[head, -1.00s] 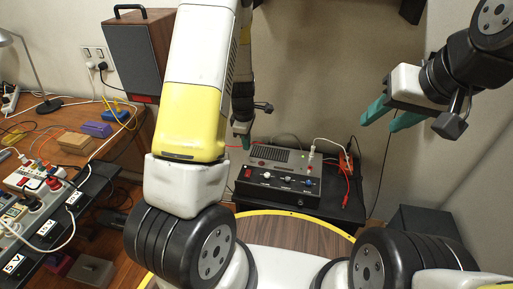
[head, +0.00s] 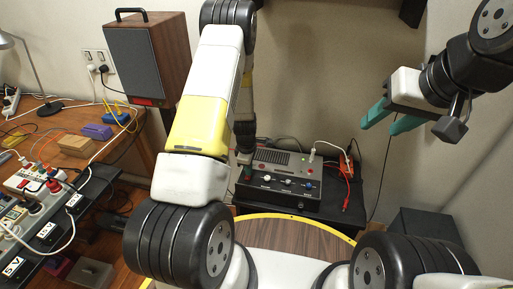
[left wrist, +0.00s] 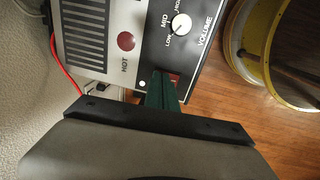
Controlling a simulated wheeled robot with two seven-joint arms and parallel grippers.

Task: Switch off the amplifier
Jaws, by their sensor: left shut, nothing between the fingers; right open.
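The amplifier (head: 283,181) is a grey and black box with a knobbed front panel, on a black stand. In the left wrist view its panel (left wrist: 205,62) shows a white volume knob (left wrist: 181,24), a round red HOT lamp (left wrist: 126,41) and a red switch (left wrist: 175,79). My left gripper (head: 244,162) is at the amplifier's left front end. Its green fingers (left wrist: 161,75) are shut and empty, right beside the red switch and partly covering it; I cannot tell whether they touch it. My right gripper (head: 379,126) is open and empty, up at the right.
A red lead (head: 347,168) and cables lie at the amplifier's right. A wooden bench (head: 70,121) with a power strip and a speaker (head: 147,57) are at the left. A dark box (head: 425,222) stands at right.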

